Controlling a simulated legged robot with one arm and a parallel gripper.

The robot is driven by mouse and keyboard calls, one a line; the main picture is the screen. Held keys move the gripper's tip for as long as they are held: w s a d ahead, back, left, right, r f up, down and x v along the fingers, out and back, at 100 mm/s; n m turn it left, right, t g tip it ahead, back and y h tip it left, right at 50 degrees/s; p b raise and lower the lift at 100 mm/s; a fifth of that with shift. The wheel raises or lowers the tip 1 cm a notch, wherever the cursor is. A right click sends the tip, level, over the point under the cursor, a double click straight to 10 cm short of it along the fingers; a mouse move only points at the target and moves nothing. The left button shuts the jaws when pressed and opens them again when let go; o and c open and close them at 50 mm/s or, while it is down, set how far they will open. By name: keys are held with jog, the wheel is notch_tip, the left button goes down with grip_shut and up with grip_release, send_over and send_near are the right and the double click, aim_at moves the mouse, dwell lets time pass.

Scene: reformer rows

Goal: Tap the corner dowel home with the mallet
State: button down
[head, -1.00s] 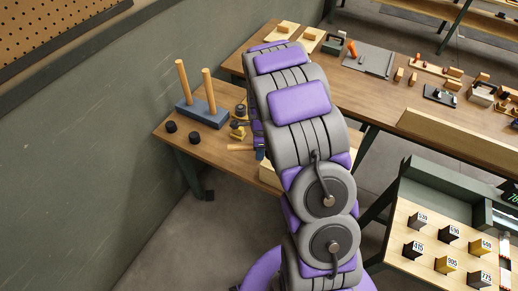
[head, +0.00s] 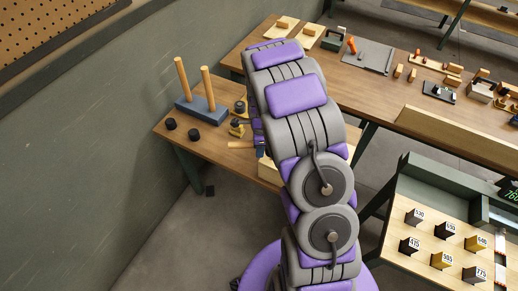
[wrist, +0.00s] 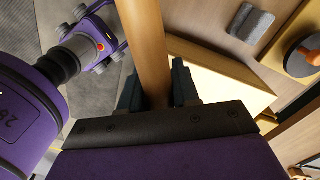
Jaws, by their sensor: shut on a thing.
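My gripper (wrist: 157,88) is shut on a round wooden handle (wrist: 144,40), which runs up between its dark fingers in the wrist view. I take it for the mallet's handle; no mallet head shows. A pale wooden box or block (wrist: 222,78) lies just beyond the fingers. Its near edge also shows in the head view (head: 268,172), at the front of the bench, partly behind my arm. A short wooden handle end (head: 240,144) sticks out left of my arm. I cannot make out the corner dowel.
A blue block with two upright wooden posts (head: 202,108) stands on the left bench, with two black round pieces (head: 182,130) before it. Small yellow and black items (head: 238,128) sit beside my arm. A long bench (head: 400,92) holds several tools; a numbered-block tray (head: 428,245) is at lower right.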

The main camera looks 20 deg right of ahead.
jog(key=shift+d, duration=0.1)
jog(key=shift+r+p, duration=0.9)
jog(key=shift+r, duration=1.15)
